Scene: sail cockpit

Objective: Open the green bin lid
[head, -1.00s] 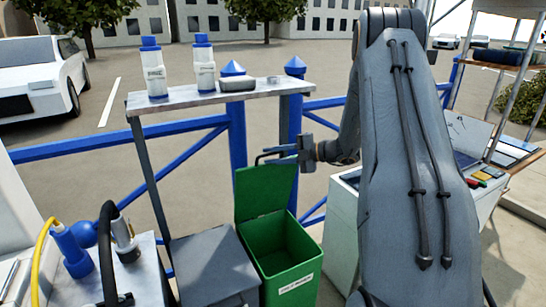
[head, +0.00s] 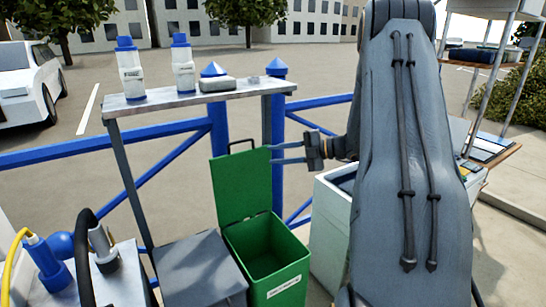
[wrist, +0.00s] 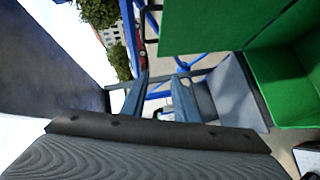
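The green bin (head: 282,284) stands with its lid (head: 241,188) raised roughly upright at the back, and its inside shows empty. The black handle (head: 240,143) is at the lid's top edge. My gripper (head: 270,154) is just right of the lid's upper right corner, its two fingers spread and pointing left, with nothing between them. Whether a fingertip touches the lid edge I cannot tell. In the wrist view my gripper (wrist: 160,98) shows a clear gap between the fingers, and the green lid (wrist: 215,28) lies at the upper right.
A grey closed bin (head: 200,272) stands left of the green one. A shelf (head: 150,105) with bottles is behind them. Blue railings (head: 60,157) run behind. A white cabinet (head: 330,225) is right of the bin, partly hidden by my arm.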

